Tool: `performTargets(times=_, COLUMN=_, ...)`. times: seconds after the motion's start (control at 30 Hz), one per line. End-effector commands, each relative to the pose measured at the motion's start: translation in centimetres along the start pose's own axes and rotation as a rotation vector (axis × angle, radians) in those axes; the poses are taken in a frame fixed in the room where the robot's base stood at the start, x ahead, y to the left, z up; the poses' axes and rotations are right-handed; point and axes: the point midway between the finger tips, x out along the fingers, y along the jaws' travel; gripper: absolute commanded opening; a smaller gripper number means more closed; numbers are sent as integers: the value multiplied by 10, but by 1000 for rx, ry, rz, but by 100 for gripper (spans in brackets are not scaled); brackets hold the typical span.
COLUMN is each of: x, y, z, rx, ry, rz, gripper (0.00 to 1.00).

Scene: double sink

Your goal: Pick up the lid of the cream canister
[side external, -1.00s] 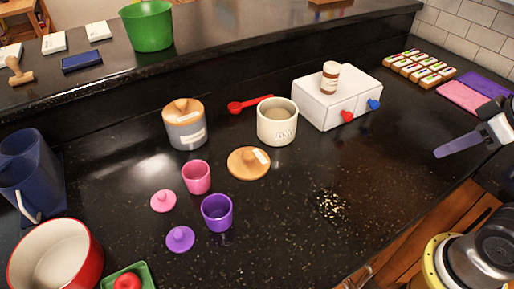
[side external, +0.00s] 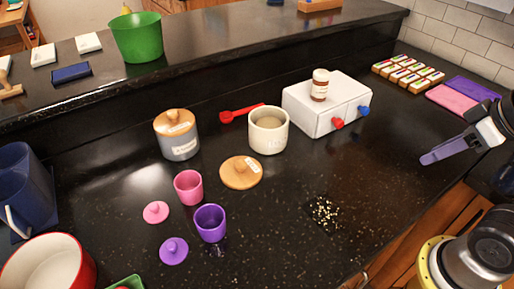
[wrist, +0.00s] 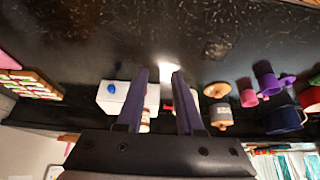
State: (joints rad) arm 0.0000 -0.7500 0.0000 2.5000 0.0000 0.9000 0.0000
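The cream canister (side external: 268,131) stands upright and uncovered on the black counter, with pale contents inside. A round wooden lid (side external: 240,173) with a small knob and pale tag lies flat on the counter in front of it. The lid also shows in the wrist view (wrist: 216,90), close to the grey canister. My gripper (side external: 424,159) is at the far right of the side view, well away from the lid. In the wrist view its two purple fingers (wrist: 160,69) stand apart with nothing held between them. The fingers partly cover the cream canister there.
A grey canister (side external: 177,140) with its wooden lid on stands left of the cream one. A red scoop (side external: 241,113), a white box (side external: 326,106) with a jar on top, pink cup (side external: 188,187) and purple cup (side external: 210,222) are nearby. Counter right of the lid is mostly clear, with scattered crumbs (side external: 323,212).

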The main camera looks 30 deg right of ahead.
Motion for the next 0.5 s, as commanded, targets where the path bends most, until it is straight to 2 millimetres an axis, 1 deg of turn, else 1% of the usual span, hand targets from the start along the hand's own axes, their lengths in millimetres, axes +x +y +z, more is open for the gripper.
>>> performTargets(times=0.03, x=0, y=0, z=0, rx=0, ry=0, rz=0, gripper=47)
performTargets(times=0.17, x=0, y=0, z=0, rx=0, ry=0, rz=0, gripper=70)
performTargets(times=0.2, x=0, y=0, z=0, rx=0, ry=0, rz=0, gripper=72)
performTargets(times=0.5, x=0, y=0, z=0, rx=-18, ry=-1, rz=0, gripper=72)
